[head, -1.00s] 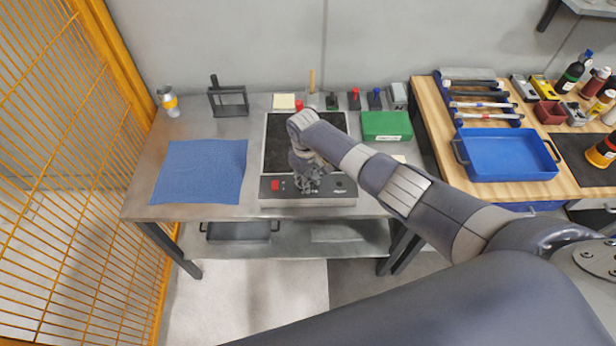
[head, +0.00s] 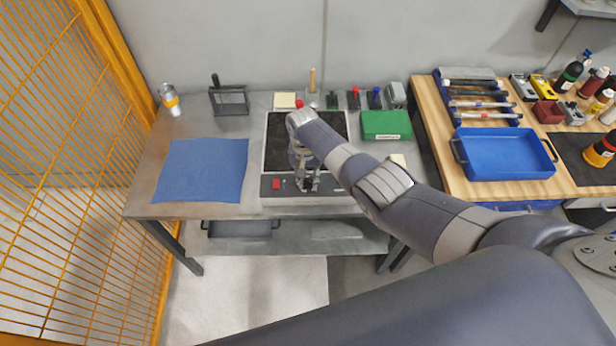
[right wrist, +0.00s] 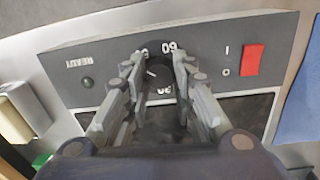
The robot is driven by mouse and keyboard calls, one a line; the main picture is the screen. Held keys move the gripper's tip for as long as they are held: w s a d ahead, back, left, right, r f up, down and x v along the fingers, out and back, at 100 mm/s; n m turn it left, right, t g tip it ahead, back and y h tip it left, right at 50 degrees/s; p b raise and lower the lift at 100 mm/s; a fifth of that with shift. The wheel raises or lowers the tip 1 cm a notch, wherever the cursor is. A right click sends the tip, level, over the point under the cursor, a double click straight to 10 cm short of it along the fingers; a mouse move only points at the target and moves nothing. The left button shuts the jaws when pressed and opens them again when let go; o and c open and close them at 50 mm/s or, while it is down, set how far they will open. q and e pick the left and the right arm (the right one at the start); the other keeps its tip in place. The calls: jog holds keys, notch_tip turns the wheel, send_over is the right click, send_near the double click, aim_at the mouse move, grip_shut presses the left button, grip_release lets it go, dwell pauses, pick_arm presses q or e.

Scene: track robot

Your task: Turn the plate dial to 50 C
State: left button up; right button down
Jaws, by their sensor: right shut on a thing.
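The hot plate (head: 280,150) stands on the steel bench, its dark top behind a grey front panel (head: 340,188). In the right wrist view the panel (right wrist: 210,55) appears upside down. The round black dial (right wrist: 156,78) has a short white pointer mark and printed numbers around it; one reads 60, others are partly covered by the fingers. The exact setting cannot be told. My right gripper (head: 305,182) is at the panel; in the wrist view its fingers (right wrist: 158,72) are closed on both sides of the dial. My left gripper is out of view.
A red switch (right wrist: 253,60) and a small dark lamp (right wrist: 87,82) flank the dial. A blue cloth (head: 200,170) lies left of the plate, a green box (head: 386,125) to its right. A blue tray (head: 505,155) sits on the wooden bench.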

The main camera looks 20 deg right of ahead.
aim_at(306, 180)
jog(key=shift+w+r+m, duration=0.1)
jog(key=shift+m, duration=0.7)
jog(key=c, duration=1.4)
grip_release()
jog(key=shift+o, duration=0.5)
notch_tip(306, 180, up, 12)
jog(key=shift+w+a, duration=0.15)
jog(key=shift+a, duration=0.1)
